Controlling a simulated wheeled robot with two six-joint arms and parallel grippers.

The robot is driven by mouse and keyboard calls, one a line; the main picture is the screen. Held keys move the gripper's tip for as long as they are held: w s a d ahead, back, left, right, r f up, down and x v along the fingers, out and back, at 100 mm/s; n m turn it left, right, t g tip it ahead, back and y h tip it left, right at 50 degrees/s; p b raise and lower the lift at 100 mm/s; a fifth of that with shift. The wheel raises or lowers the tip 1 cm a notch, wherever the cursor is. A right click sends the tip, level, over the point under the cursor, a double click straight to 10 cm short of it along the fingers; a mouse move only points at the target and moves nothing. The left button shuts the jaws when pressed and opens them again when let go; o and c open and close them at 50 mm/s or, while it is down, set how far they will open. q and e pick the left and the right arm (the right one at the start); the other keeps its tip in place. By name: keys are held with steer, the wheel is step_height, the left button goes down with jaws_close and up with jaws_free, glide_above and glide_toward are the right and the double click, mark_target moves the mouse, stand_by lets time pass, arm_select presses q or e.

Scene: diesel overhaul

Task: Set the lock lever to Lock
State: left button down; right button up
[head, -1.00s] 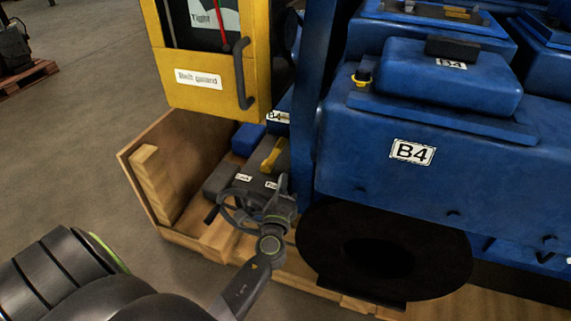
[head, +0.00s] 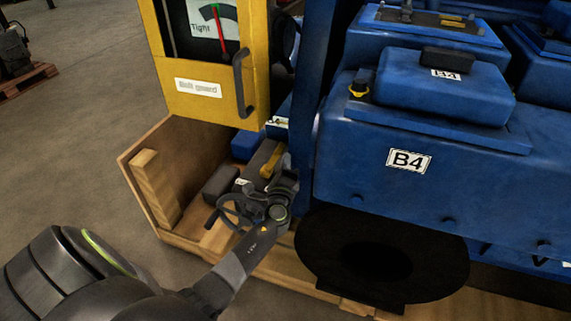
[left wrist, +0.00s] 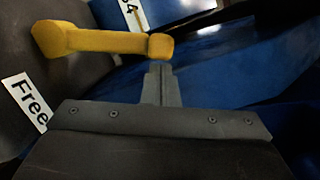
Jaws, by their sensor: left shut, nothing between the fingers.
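The yellow lock lever (head: 270,161) sits on a dark block low in the wooden crate, beside the blue engine. In the left wrist view the lever (left wrist: 95,42) lies across the top, its right end just beyond my fingertips. A white "Free" label (left wrist: 25,101) lies left of my fingers there. In the head view a small label (head: 240,183), too small to read, lies left of my gripper. My left gripper (head: 288,170) is shut and empty; in the wrist view its fingertips (left wrist: 159,70) are close to the lever end, contact unclear. My right gripper is not in view.
The blue engine side (head: 400,190) and a dark round disc (head: 378,256) are right of my arm. A yellow belt guard (head: 200,85) with a gauge stands above the crate. A handwheel (head: 232,208) is beside my wrist. The crate's wooden wall (head: 140,200) is at left.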

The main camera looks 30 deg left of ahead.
mark_target(278, 155)
arm_select(q)
steer(key=shift+s+a+r+n, duration=0.1)
steer(key=shift+a+r+n, duration=0.2)
steer(key=shift+n, duration=0.1)
steer(key=shift+s+a+r+n+g+p, duration=0.2)
steer(key=shift+a+r+n+g+p, duration=0.1)
steer(key=shift+a+r+n+p, duration=0.5)
steer(key=s+a+n+g+h, duration=0.1)
steer(key=s+a+n, duration=0.1)
steer(key=a+n, duration=0.5)
steer(key=shift+a+r+n+g, duration=0.3)
steer(key=shift+a+n, duration=0.1)
steer(key=shift+a, duration=0.45)
steer(key=shift+f, duration=0.1)
steer(key=shift+s, duration=0.15)
